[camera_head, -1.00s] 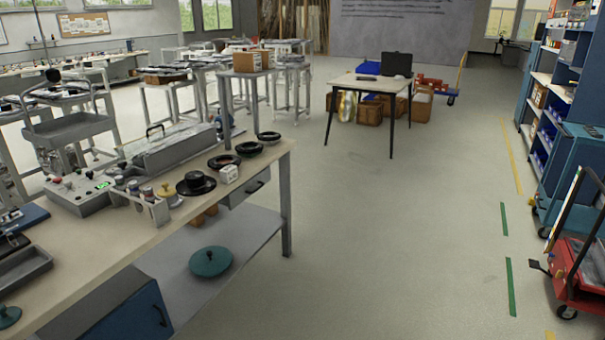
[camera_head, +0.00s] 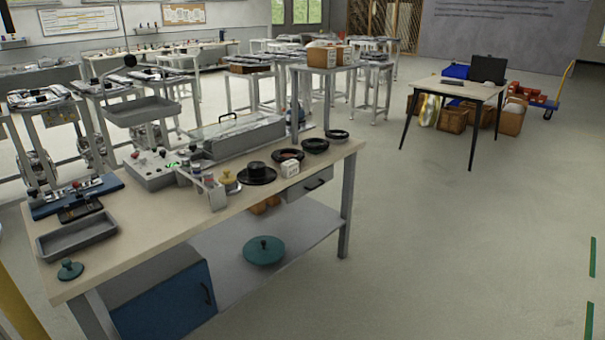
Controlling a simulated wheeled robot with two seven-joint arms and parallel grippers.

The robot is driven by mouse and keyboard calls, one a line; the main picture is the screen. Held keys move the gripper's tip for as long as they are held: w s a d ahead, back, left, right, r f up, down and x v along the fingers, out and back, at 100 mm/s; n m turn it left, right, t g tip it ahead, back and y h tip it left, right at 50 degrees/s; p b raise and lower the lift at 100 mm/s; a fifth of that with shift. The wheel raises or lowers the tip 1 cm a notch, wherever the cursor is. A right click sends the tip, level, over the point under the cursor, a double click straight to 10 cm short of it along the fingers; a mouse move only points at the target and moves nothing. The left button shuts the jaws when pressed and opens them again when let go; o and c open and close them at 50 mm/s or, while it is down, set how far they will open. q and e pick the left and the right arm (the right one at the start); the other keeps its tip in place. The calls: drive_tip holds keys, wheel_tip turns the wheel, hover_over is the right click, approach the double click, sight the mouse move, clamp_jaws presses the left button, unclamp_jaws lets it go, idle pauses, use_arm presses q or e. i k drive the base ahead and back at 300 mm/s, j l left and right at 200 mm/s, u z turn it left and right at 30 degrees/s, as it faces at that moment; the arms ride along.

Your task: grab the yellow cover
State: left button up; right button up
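The yellow cover (camera_head: 228,180) is a small yellow disc with a knob. It is on the near workbench (camera_head: 140,222), between a grey holder with small bottles (camera_head: 212,190) and a black round part (camera_head: 257,173). Whether it rests flat on the bench or against the holder is hard to tell at this size. Neither of my grippers shows in the head view.
A grey control box (camera_head: 152,170), a long grey case (camera_head: 235,138), black rings (camera_head: 315,145) and a grey tray (camera_head: 76,238) share the bench. A green disc (camera_head: 263,251) lies on the lower shelf. Open floor (camera_head: 450,240) extends to the right.

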sight(226, 179)
drive_tip(key=i+j+u, duration=0.25)
drive_tip(key=i, duration=0.7)
drive_tip(key=i+j+u, duration=0.25)
drive_tip(key=i, duration=0.7)
